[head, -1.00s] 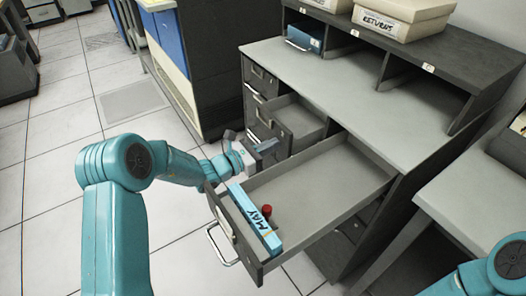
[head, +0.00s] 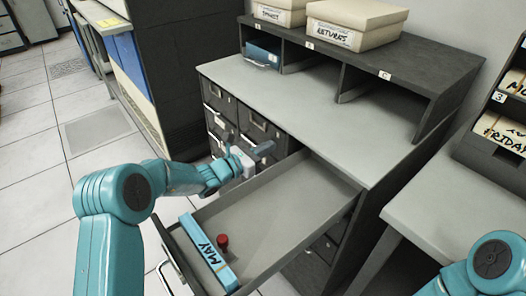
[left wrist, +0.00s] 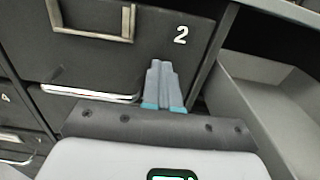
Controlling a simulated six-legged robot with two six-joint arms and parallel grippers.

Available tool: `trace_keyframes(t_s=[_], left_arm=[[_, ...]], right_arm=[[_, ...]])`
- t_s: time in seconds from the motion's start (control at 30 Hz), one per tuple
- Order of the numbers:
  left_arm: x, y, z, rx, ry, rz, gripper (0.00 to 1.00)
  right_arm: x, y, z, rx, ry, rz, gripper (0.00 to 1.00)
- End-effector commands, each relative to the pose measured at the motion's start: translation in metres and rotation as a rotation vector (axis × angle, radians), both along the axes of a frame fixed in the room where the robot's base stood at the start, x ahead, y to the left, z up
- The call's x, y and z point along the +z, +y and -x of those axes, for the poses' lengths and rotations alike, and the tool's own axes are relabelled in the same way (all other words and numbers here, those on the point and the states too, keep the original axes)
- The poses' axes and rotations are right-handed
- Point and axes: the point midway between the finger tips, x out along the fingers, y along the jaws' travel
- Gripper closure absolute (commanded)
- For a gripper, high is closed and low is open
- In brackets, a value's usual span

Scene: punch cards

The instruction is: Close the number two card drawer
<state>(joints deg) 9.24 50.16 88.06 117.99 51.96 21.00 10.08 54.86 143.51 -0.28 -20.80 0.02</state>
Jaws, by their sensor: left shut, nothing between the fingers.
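The number two card drawer (head: 259,124) is a dark grey front with a metal label holder, in the cabinet's top row. In the head view it looks pushed in, about level with the fronts to its left. Its front, marked 2, fills the upper left wrist view (left wrist: 150,50). My left gripper (head: 264,150) is shut and empty, in front of that drawer. In the left wrist view its fingertips (left wrist: 162,66) are against or very near the front, below the number; I cannot tell whether they touch. My right gripper is out of view.
A wide drawer (head: 295,195) to the right stands pulled out, holding a blue MAY card block (head: 208,252) and a red knob-like piece (head: 222,242). Its side is close beside my left gripper. Labelled boxes (head: 355,22) sit on the shelf. Floor at left is clear.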

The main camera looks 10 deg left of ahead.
Motion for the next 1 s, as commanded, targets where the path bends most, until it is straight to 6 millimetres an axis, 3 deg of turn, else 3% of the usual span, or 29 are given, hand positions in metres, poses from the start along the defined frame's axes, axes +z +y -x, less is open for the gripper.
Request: trace_keyframes(t_s=[0.6, 0.77, 1.0], left_arm=[[0.005, -0.002, -0.001, 0.000, -0.008, 0.005, 1.00], [0.004, 0.017, 0.021, 0.003, -0.005, 0.003, 1.00], [0.003, 0.058, 0.073, 0.005, -0.002, 0.002, 1.00]], right_arm=[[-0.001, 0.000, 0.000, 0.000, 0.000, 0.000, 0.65], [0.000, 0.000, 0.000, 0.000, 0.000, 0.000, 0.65], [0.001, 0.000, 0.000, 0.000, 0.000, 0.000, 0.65]])
